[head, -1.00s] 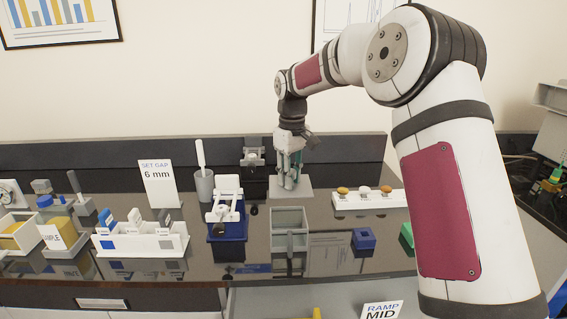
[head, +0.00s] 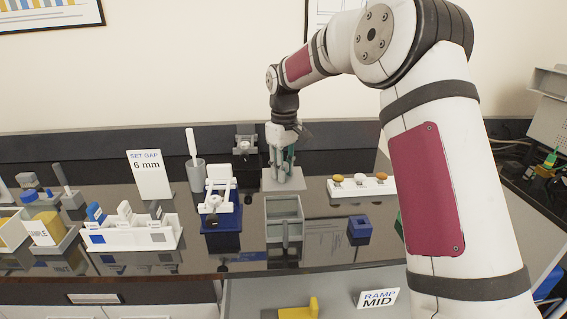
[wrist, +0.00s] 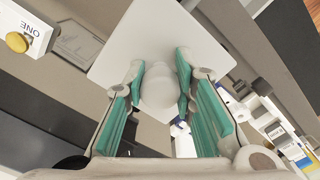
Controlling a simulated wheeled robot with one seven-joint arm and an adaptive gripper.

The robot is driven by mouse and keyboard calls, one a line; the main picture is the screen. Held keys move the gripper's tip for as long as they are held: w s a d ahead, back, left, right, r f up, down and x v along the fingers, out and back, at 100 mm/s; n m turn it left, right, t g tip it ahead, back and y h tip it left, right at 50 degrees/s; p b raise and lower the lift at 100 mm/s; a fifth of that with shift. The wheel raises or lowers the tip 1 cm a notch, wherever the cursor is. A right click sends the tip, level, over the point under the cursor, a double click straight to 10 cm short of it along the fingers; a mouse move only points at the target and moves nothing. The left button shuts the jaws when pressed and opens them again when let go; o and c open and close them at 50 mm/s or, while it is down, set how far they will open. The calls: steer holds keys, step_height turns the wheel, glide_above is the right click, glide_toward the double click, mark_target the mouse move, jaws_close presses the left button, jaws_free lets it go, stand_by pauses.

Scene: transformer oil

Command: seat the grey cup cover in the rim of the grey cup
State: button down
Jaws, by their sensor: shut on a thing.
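The grey cup cover (head: 269,184) is a flat square plate with a round knob. It fills the upper middle of the wrist view (wrist: 118,62). My gripper (head: 285,172) points down over the plate. Its green-padded fingers (wrist: 161,92) are shut on the pale knob in the wrist view. The grey cup (head: 284,204) is an open square box on the dark bench, nearer the front than the cover. A vertical divider or slot shows at its front. I cannot tell whether the plate touches the bench or hangs just above it.
A blue stand (head: 220,217) with a white fixture is left of the cup. A small blue block (head: 359,229) and a white strip with several knobs (head: 361,187) are to the right. A grey holder with a white stick (head: 196,176) stands back left.

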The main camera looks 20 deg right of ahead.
step_height(320, 180, down, 7)
steer(key=b, duration=0.1)
steer(key=shift+f, duration=0.15)
stand_by(0.4)
steer(key=shift+f+b, duration=0.55)
steer(key=shift+f, duration=0.6)
stand_by(2.0)
steer(key=c, duration=1.2)
jaws_free()
steer(key=shift+c, duration=0.2)
step_height(320, 180, up, 12)
steer(key=shift+f, duration=0.15)
steer(key=shift+r, duration=0.2)
